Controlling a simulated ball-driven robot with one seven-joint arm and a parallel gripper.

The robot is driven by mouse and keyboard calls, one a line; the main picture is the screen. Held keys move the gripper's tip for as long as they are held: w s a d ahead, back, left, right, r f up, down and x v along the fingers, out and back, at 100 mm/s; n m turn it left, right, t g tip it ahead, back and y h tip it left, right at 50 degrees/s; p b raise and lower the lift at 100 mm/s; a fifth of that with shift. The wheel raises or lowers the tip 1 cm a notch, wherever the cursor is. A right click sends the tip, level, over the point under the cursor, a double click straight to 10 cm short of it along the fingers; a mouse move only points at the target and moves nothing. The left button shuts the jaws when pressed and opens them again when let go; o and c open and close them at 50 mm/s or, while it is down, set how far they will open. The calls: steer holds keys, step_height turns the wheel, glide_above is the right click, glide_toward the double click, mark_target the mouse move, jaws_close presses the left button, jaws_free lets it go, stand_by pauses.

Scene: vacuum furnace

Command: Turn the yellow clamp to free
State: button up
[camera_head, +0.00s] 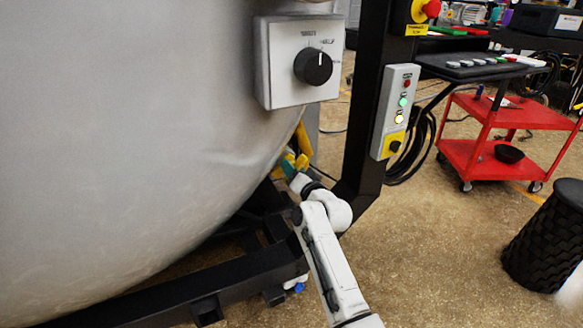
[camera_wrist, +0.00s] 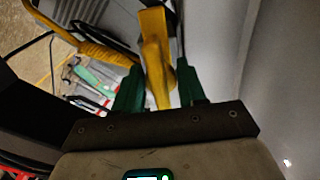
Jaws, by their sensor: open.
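The yellow clamp (camera_wrist: 154,55) shows in the wrist view as a bent yellow handle against a grey metal surface. My gripper (camera_wrist: 160,88) has two green fingers, one on each side of the clamp's lower end. The fingers are open, and whether either touches the clamp I cannot tell. In the head view, yellow parts (camera_head: 303,142) show at the lower right edge of the big grey furnace vessel (camera_head: 130,120). My gripper (camera_head: 288,165) is beside them there, small and partly hidden behind the vessel's edge and my own wrist.
In the wrist view, another yellow bar (camera_wrist: 95,46) and several tools (camera_wrist: 85,78) lie to the left. In the head view, a black post (camera_head: 368,110) with a button panel (camera_head: 397,110) stands right of my arm. A dial box (camera_head: 285,80) is above. A red cart (camera_head: 480,160) stands farther right.

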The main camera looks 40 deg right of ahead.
steer(key=p+v, duration=0.2)
steer(key=v, duration=0.7)
steer(key=shift+s, duration=0.3)
steer(key=shift+a, duration=0.1)
